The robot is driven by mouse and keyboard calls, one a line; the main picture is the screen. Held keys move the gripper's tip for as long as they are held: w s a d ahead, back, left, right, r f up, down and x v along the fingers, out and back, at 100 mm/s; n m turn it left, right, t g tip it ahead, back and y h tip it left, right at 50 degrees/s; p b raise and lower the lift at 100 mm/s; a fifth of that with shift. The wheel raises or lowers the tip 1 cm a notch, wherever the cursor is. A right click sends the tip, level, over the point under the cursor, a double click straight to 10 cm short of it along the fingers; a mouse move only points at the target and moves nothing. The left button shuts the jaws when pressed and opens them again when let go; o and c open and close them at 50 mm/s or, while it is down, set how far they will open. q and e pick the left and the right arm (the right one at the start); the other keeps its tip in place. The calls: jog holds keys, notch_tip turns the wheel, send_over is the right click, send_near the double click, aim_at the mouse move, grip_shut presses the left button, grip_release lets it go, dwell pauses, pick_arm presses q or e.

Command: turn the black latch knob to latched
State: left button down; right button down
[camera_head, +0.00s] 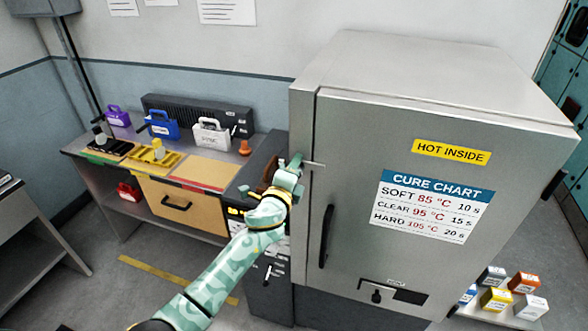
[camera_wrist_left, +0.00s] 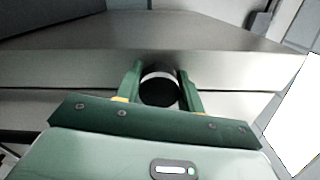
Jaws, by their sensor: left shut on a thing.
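The black latch knob (camera_wrist_left: 160,92) shows in the left wrist view as a round black end with a pale band behind it, at the seam by the edge of the grey oven. My left gripper (camera_wrist_left: 161,78) has one green finger on each side of the knob and is shut on it. In the head view my left gripper (camera_head: 297,165) is at the upper left edge of the oven door (camera_head: 345,130), and it hides the knob there. I cannot read which way the latch is turned. My right gripper is in neither view.
The door has a black vertical handle (camera_head: 326,236) and a slot with a small black lever (camera_head: 376,296) below. A bench (camera_head: 95,158) with coloured cases stands at the left. Several small boxes (camera_head: 496,299) sit at the lower right. The floor at the lower left is mostly clear.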

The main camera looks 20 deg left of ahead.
pick_arm(q)
jog(key=c, duration=0.9)
grip_release()
jog(key=shift+f, duration=0.1)
jog(key=s, duration=1.6)
jog(key=shift+s+a, duration=0.2)
jog(key=shift+a, duration=0.1)
jog(key=s+a+f+n+g+b, duration=0.1)
jog(key=s+f+n+g+b, duration=0.15)
jog(key=f, duration=1.05)
jog(key=s+a+f+n+g+b, duration=0.1)
jog(key=s+f+n+g, duration=0.25)
jog(key=f, duration=0.85)
jog(key=s+a+f+n+g+b, duration=0.2)
jog(key=s+f+n+g, duration=0.15)
jog(key=f, duration=0.95)
jog(key=s+a+f+n+g+b, duration=0.1)
jog(key=s+f+n+g+b, duration=0.3)
jog(key=s+f, duration=1.1)
jog(key=s+a+f+n+g+b, duration=0.1)
jog(key=s+f+n+g+b, duration=0.2)
jog(key=s+f+b, duration=0.5)
jog(key=s+f, duration=0.7)
jog(key=s, duration=0.4)
jog(key=shift+s+a+n+g+y+b, duration=0.25)
jog(key=shift+a+n+g+y+b, duration=0.05)
jog(key=shift+n+g+b, duration=0.1)
